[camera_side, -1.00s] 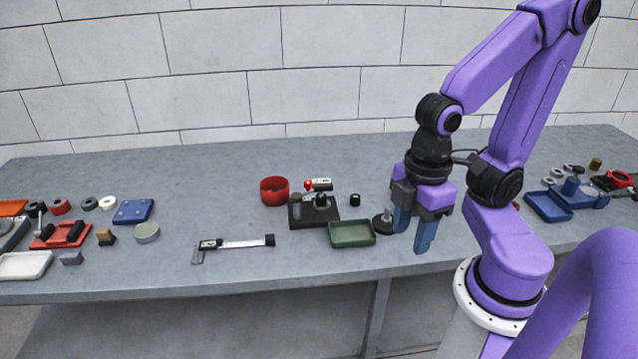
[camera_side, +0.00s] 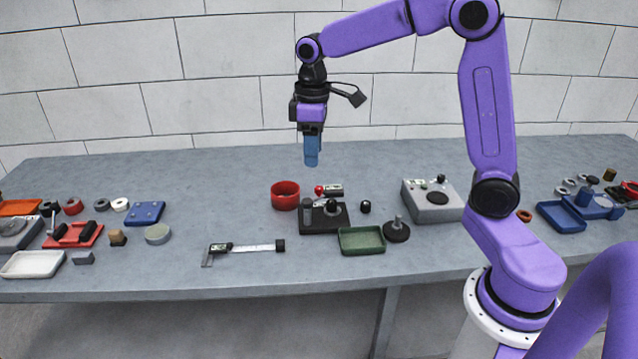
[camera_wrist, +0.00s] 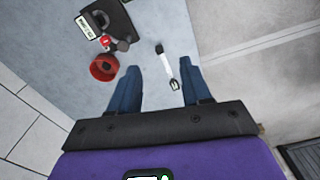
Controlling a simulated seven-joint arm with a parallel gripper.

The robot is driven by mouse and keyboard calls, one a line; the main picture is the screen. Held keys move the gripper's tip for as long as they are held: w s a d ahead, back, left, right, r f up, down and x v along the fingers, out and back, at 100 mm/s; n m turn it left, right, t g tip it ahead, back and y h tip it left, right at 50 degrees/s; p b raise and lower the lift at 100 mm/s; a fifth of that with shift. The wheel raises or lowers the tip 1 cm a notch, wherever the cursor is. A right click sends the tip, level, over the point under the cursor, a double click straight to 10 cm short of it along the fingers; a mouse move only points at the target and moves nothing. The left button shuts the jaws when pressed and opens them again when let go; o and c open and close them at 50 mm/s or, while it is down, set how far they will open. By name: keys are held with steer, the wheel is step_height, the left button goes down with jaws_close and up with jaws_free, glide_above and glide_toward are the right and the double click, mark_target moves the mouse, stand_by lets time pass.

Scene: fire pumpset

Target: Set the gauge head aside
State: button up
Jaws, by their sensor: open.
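I cannot tell for sure which part is the gauge head. A small piece with a pale display (camera_side: 332,190) and a red knob (camera_side: 319,190) stand at the back of a black base (camera_side: 325,223). A grey cylinder and a dark round fitting are on that base. The base also shows at the top of the wrist view (camera_wrist: 112,14), with the display (camera_wrist: 84,27) and red knob (camera_wrist: 105,41) beside it.
The red bowl (camera_side: 285,196) stands left of the base, a green tray (camera_side: 362,240) in front. A black disc with a post (camera_side: 397,231), a grey box (camera_side: 434,203) and a small black cylinder (camera_side: 365,207) are right. A caliper (camera_side: 245,248) lies front left. The back table is clear.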

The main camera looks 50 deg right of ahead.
steer(key=m, duration=0.2)
glide_above(319, 187)
step_height(319, 187, down, 18)
steer(key=shift+r, duration=0.15)
steer(key=shift+c, duration=0.3)
jaws_close()
